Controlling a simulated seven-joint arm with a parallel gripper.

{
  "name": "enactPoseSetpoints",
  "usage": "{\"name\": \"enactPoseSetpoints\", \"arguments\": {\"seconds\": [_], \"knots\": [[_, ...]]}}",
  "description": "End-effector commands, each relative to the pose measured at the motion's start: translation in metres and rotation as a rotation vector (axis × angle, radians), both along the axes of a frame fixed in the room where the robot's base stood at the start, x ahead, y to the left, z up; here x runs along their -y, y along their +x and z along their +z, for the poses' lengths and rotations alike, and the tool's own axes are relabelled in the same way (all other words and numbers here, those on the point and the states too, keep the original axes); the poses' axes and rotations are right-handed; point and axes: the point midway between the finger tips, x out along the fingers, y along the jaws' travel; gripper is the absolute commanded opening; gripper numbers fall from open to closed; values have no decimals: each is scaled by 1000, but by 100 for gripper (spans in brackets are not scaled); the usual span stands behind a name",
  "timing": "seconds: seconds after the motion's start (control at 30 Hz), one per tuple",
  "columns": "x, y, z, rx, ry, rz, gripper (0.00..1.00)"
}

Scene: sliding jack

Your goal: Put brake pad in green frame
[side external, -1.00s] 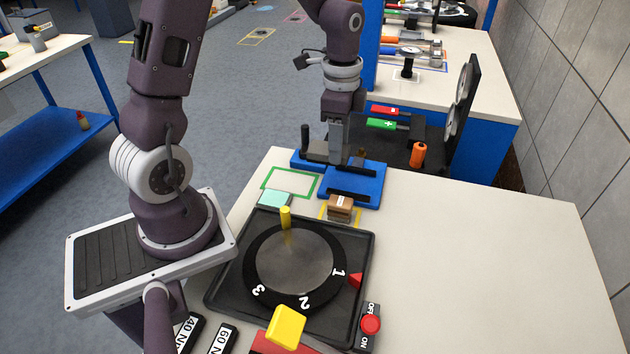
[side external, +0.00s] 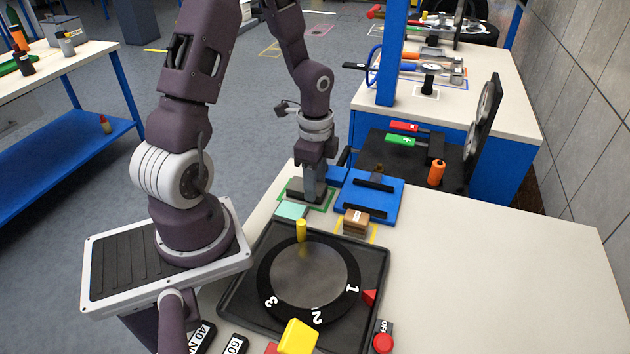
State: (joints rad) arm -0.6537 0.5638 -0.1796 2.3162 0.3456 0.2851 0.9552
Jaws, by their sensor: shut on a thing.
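My gripper (side external: 314,196) points down at the green frame (side external: 328,203) on the bench. It is shut on the brake pad (side external: 296,187), a dark grey piece that shows to the left of the fingers. The pad lies low over or within the green outline. I cannot tell whether it touches the bench top. My fingers and the pad hide part of the outline.
A blue fixture (side external: 372,207) with black bars stands right of the frame. A teal block (side external: 290,210) lies just in front, and a brown block (side external: 356,221) sits to the right. The turntable (side external: 308,277) with a yellow peg (side external: 301,230) stands nearer. Bench right is clear.

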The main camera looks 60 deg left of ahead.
Motion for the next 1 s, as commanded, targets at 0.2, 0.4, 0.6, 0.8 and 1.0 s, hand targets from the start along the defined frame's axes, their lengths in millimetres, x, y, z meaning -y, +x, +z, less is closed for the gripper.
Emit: {"name": "enactPoseSetpoints", "arguments": {"seconds": [0.2, 0.4, 0.6, 0.8, 1.0], "knots": [[0, 0, -3, 0, 0, 0, 0], [0, 0, -2, 1, 1, 0, 53], [0, 0, 1, 1, 1, 1, 53], [-2, 1, 39, 7, 6, 4, 53], [-2, 1, 91, 6, 5, 3, 53]]}}
